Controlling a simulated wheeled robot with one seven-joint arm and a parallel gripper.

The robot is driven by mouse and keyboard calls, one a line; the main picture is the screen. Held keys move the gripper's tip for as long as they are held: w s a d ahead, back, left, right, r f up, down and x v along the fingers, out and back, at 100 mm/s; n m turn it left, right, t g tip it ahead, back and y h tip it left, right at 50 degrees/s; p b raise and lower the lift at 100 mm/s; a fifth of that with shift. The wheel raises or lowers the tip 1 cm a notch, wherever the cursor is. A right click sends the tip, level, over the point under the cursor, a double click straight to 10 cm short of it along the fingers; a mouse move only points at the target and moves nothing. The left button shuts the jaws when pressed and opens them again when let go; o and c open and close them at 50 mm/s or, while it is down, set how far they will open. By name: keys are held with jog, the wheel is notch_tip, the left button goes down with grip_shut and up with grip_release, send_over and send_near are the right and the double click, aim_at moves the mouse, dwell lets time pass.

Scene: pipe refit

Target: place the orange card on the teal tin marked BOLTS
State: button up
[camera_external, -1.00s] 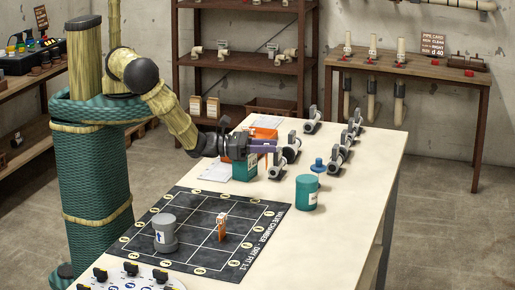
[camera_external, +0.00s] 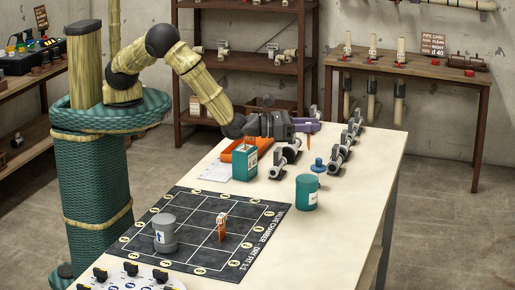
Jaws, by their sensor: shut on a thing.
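My gripper (camera_external: 310,128) is above the table's far part, its purple fingers pointing right. It is shut on what looks like the orange card, of which little can be made out between the fingers. A boxy teal tin (camera_external: 245,165) with a pale label stands on the table, nearer the camera and left of my gripper. A round teal tin (camera_external: 307,194) with a small pale label stands further right and nearer. Neither label can be read, so I cannot tell which is marked BOLTS. My gripper is apart from both tins.
An orange tray (camera_external: 229,155) lies behind the boxy tin, partly hidden by my arm. Grey and cream pipe fittings (camera_external: 335,160) and a blue knob-like piece (camera_external: 318,166) stand to the right. A dark gridded mat (camera_external: 190,205) holds a grey cylinder (camera_external: 164,235) and an orange-white piece (camera_external: 222,228).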

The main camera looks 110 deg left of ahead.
aim_at(308, 141)
notch_tip(308, 141, down, 5)
jog(key=shift+w+r+p, duration=0.1)
jog(key=shift+p, duration=0.35)
jog(key=shift+a, duration=0.1)
jog(key=shift+f+p, duration=0.4)
jog(key=shift+f, duration=1.8)
jog(key=shift+f, duration=0.1)
jog(key=o, duration=0.9)
jog(key=shift+o, duration=0.2)
jog(key=b+v, duration=0.2)
jog(key=v, duration=1)
